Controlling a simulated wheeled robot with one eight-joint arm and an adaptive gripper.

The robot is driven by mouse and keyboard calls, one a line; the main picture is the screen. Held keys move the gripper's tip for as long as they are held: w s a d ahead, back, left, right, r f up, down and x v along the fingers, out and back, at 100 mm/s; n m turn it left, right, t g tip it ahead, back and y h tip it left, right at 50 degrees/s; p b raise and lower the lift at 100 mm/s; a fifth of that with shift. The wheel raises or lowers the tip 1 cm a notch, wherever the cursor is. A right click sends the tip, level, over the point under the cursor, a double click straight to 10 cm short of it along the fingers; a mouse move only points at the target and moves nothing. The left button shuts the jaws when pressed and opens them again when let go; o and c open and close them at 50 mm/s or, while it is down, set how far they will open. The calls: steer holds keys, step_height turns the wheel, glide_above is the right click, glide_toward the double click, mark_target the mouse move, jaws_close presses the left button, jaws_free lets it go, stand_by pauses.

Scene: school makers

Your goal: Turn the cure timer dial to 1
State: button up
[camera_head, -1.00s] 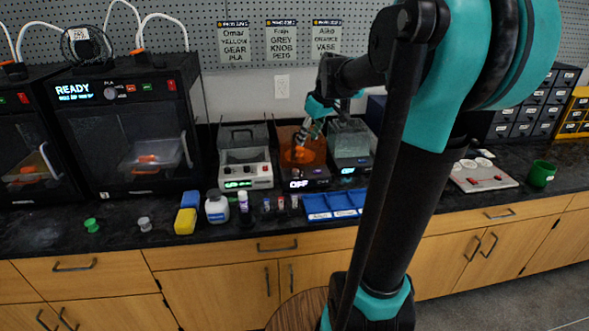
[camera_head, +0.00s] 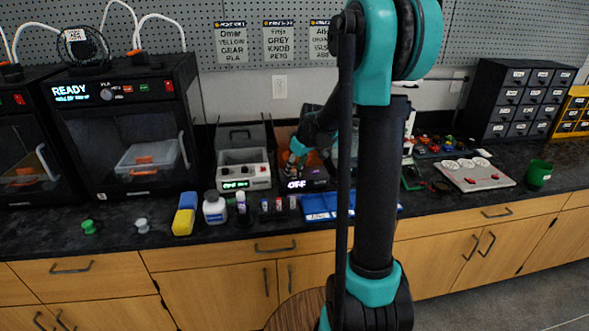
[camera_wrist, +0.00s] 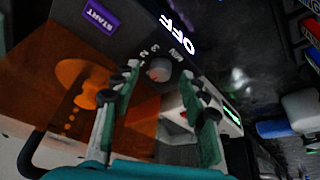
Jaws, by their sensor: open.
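The curing unit has a lit OFF display (camera_wrist: 177,35) and a purple START button (camera_wrist: 100,17). Its OFF display also shows in the head view (camera_head: 297,184). My gripper (camera_wrist: 159,78) is open, its fingertips on either side of the dial in the picture. I cannot tell whether they touch it. In the head view my arm hides much of the unit.
A white device (camera_head: 243,171) with a green display stands left of the curing unit. A blue tray (camera_head: 320,207), small bottles and a white jar (camera_head: 214,208) line the counter front. A grey panel with round discs (camera_head: 478,175) lies to the right.

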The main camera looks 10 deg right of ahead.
steer(key=shift+w+f, duration=0.15)
steer(key=shift+f, duration=0.2)
jaws_close()
steer(key=shift+a+m, duration=0.1)
steer(key=shift+m, duration=0.2)
steer(key=m+h, duration=0.1)
steer(key=m, duration=0.1)
steer(key=shift+a+m+t, duration=0.15)
steer(key=shift+m+t, duration=0.15)
steer(key=shift+m, duration=0.1)
steer(key=shift+m+h, duration=1)
steer(key=shift+m, duration=1.2)
steer(key=shift+a, duration=0.1)
